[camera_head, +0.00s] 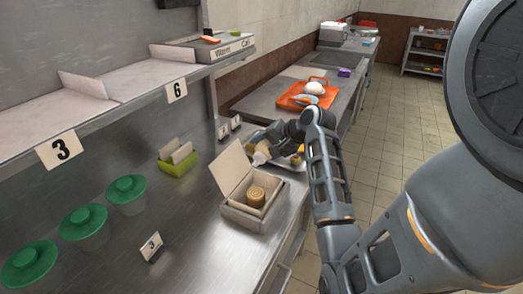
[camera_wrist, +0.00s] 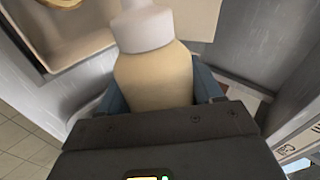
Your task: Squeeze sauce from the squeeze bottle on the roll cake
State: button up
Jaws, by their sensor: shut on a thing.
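The roll cake (camera_head: 256,196) is a small tan-brown round piece inside an open cardboard box (camera_head: 237,214) on the steel counter. My gripper (camera_head: 268,143) is shut on the squeeze bottle (camera_head: 262,152), behind the box and its raised lid. In the wrist view the bottle (camera_wrist: 153,75) has a cream body and a white cap, and sits between the blue-grey fingers. It looks tilted in the head view, with its cap end toward the box. The nozzle tip is cut off in the wrist view. No sauce shows on the cake.
Several green-lidded containers (camera_head: 84,222) are set in the counter at left. A green holder (camera_head: 177,160) stands behind, and a number card (camera_head: 151,246) in front. A shelf (camera_head: 130,88) overhangs at left. An orange tray (camera_head: 305,95) lies farther back.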

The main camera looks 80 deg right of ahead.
aim_at(262, 149)
jog(key=shift+a+r+n+h, duration=0.15)
jog(key=shift+n+h, duration=0.25)
jog(key=shift+h, duration=0.3)
jog(key=shift+f+h+b, duration=0.3)
jog(key=shift+b, duration=0.65)
jog(key=shift+r+n+h+b, duration=0.15)
jog(key=shift+n+h+b, duration=0.25)
jog(key=shift+b, duration=0.85)
jog(key=shift+w+a+r+n+g+h+b, duration=0.15)
jog(key=shift+a+n+h+b, duration=0.25)
jog(key=shift+b, duration=0.2)
jog(key=shift+w+a+n+g+h+b, duration=0.15)
jog(key=shift+a+n+h+b, duration=0.1)
jog(key=shift+h+b, duration=0.3)
jog(key=shift+a+r+n+h+b, duration=0.3)
jog(key=shift+a+n+h+b, duration=0.25)
jog(key=shift+h+b, duration=0.45)
jog(key=shift+w+a+r+n+h+b, duration=0.1)
jog(key=shift+a+r+n+h+b, duration=0.25)
jog(key=shift+b, duration=0.6)
jog(key=shift+a+r+n+h+b, duration=0.2)
jog(key=shift+r+n+h+b, duration=0.05)
jog(key=shift+n+h+b, duration=0.1)
